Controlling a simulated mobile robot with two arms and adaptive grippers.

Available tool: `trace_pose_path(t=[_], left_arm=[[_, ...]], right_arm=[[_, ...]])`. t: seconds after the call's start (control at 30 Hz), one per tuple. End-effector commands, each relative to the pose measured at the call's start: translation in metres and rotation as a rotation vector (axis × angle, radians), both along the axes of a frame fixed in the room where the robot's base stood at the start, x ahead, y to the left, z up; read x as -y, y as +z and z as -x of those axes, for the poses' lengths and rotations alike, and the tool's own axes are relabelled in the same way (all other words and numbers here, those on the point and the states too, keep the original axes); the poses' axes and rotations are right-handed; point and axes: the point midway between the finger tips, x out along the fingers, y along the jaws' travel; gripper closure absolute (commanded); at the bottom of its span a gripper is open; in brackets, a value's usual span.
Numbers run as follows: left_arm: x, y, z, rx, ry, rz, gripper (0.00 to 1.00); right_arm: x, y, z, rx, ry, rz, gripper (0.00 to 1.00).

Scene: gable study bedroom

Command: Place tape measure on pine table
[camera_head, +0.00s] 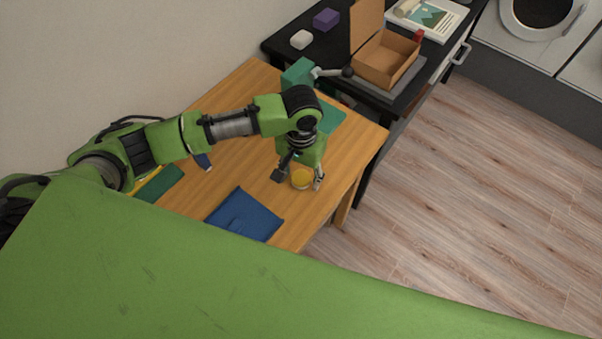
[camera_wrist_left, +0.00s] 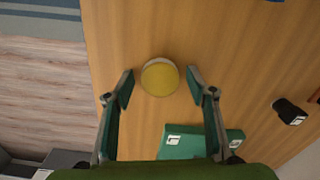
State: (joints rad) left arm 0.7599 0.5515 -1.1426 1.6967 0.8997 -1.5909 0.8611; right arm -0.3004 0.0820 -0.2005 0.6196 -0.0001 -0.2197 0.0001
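A small round thing with a yellow top and a pale rim (camera_head: 301,180), which looks like the tape measure, is on the pine table (camera_head: 262,88). It also shows in the left wrist view (camera_wrist_left: 160,77). My left gripper (camera_head: 299,179) points down over it, with one finger on each side. In the left wrist view the fingers of the left gripper (camera_wrist_left: 160,86) are spread, with a gap between each finger and the yellow thing. My right gripper is in neither view.
A blue folded item (camera_head: 245,216) lies near the table's front edge. A green item (camera_wrist_left: 203,141) lies close to the gripper. A black desk (camera_head: 283,42) behind holds an open cardboard box (camera_head: 384,60), a purple block (camera_head: 326,19) and a white block (camera_head: 301,40). Wooden floor is clear at right.

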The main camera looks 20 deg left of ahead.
Motion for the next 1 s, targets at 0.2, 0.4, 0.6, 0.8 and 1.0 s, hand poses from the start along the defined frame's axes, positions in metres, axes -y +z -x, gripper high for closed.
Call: trace_pose_path(t=[0.2,0.4,0.6,0.8,1.0], left_arm=[[0.000,0.005,-0.001,0.001,0.000,-0.001,0.49],[0.000,0.038,-0.002,0.005,0.000,0.002,0.49],[0.001,0.082,-0.001,0.004,-0.001,0.001,0.49],[0.001,0.112,-0.001,0.002,0.000,0.001,0.49],[0.001,0.123,0.000,0.000,0.000,0.001,0.49]], right_arm=[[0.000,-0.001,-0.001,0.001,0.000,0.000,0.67],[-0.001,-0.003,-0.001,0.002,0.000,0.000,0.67],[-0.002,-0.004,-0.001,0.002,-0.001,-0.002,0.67],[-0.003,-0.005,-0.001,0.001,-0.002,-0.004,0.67],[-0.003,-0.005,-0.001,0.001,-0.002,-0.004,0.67]])
